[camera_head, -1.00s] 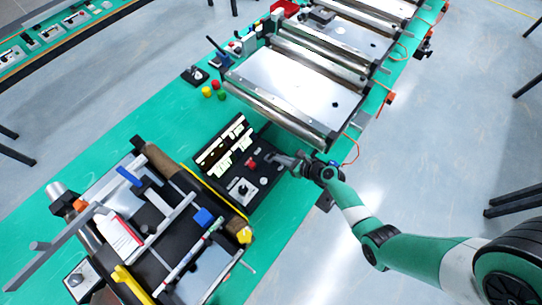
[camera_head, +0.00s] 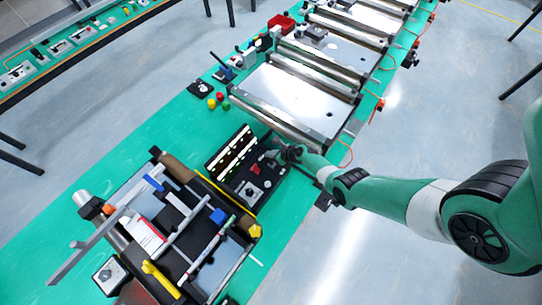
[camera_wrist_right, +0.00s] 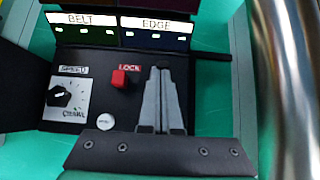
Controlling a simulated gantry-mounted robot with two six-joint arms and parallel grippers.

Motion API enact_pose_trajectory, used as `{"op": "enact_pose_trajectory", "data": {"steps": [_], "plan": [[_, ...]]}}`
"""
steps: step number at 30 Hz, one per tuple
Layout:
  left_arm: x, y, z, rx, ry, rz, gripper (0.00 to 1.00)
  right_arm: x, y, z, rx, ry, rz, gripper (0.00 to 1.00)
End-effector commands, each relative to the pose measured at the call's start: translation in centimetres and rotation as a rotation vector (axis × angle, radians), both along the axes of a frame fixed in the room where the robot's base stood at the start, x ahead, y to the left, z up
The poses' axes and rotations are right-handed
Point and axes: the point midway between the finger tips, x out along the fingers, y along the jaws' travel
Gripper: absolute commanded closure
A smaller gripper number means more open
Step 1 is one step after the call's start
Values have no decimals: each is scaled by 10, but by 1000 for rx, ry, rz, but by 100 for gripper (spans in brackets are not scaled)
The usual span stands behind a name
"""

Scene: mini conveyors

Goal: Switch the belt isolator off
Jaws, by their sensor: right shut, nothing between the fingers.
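A black control panel (camera_head: 233,187) lies between two conveyor sections in the head view. No label reading "isolator" is legible. My right gripper (camera_head: 271,153) is over the panel's right part. In the right wrist view its grey fingers (camera_wrist_right: 160,71) are shut and empty, just right of the red switch, hiding the panel behind them. Contact cannot be told. My left gripper is not in view.
A belt conveyor with tools and rails (camera_head: 160,215) stands at lower left. A roller conveyor (camera_head: 300,95) runs beyond the panel. A small knob box (camera_head: 108,276), red and yellow buttons (camera_head: 216,99) and a red bin (camera_head: 281,23) sit on the green table (camera_head: 100,150).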

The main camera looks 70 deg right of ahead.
Motion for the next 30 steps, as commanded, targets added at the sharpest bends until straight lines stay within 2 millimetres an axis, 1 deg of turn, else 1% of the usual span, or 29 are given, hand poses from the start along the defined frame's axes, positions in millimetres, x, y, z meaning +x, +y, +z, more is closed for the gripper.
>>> {"op": "enact_pose_trajectory", "data": {"steps": [7, 22, 26, 30], "plan": [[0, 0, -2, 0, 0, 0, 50, 4, -1, -1, -1, -1, -1, 100], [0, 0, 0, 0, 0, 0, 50, 4, -1, 0, -2, 1, -1, 100], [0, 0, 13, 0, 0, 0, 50, -2, 2, 10, -2, 0, 2, 100], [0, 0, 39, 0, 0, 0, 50, -15, 10, 27, 1, 4, 11, 100]]}}
